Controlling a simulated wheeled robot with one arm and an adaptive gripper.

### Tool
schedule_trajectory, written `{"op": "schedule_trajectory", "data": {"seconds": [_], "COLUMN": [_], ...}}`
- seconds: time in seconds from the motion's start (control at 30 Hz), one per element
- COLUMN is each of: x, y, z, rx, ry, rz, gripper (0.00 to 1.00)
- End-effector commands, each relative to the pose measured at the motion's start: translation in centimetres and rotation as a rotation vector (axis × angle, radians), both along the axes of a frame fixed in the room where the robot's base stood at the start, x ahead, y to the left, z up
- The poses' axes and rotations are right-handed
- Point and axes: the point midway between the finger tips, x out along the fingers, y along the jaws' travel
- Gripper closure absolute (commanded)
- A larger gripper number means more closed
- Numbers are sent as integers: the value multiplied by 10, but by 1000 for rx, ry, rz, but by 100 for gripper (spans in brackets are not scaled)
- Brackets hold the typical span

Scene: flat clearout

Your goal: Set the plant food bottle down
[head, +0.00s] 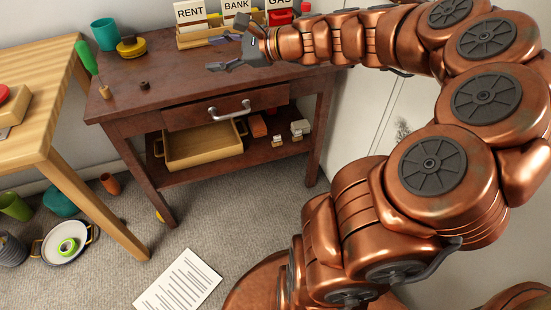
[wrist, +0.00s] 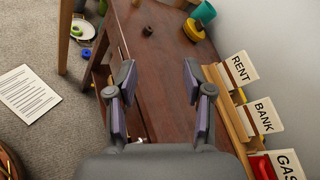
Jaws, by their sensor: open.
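My gripper (head: 222,54) is open and empty above the dark wooden table (head: 165,85), in front of the card holder. In the wrist view the fingers of my gripper (wrist: 158,78) stand apart with bare tabletop between them. No bottle is plainly labelled as plant food. A slim green object (head: 87,57), perhaps a bottle, is tilted at the table's left edge. A small red-topped item (head: 305,7) shows partly behind my gripper's wrist; I cannot tell what it is.
A wooden holder (head: 200,40) with RENT, BANK and GAS cards stands at the back. A teal cup (head: 105,33) and a yellow-black item (head: 131,47) are at back left. The table's middle is mostly clear. An empty tray (head: 203,146) is on the shelf below.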

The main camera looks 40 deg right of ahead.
Motion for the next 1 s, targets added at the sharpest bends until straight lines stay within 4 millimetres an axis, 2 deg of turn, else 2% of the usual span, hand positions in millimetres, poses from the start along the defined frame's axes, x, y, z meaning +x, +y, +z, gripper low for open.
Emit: {"op": "schedule_trajectory", "data": {"seconds": [0.03, 0.1, 0.17, 0.2, 0.3, 0.37, 0.43, 0.5, 0.6, 0.7, 0.83, 1.0], "x": [-10, -33, -59, -78, -130, -163, -202, -238, -281, -311, -332, -339], "y": [41, 91, 127, 147, 179, 188, 189, 182, 162, 139, 118, 111], "z": [-10, -30, -48, -62, -94, -112, -132, -147, -161, -167, -169, -168], "rx": [-102, -241, -361, -436, -618, -717, -828, -928, -1042, -1121, -1173, -1188], "ry": [7, 15, 21, 26, 36, 48, 66, 88, 124, 164, 203, 217], "rz": [122, 299, 455, 558, 811, 964, 1137, 1302, 1505, 1658, 1771, 1810], "gripper": [48, 48, 48, 48, 48, 48, 48, 48, 48, 48, 48, 48]}}
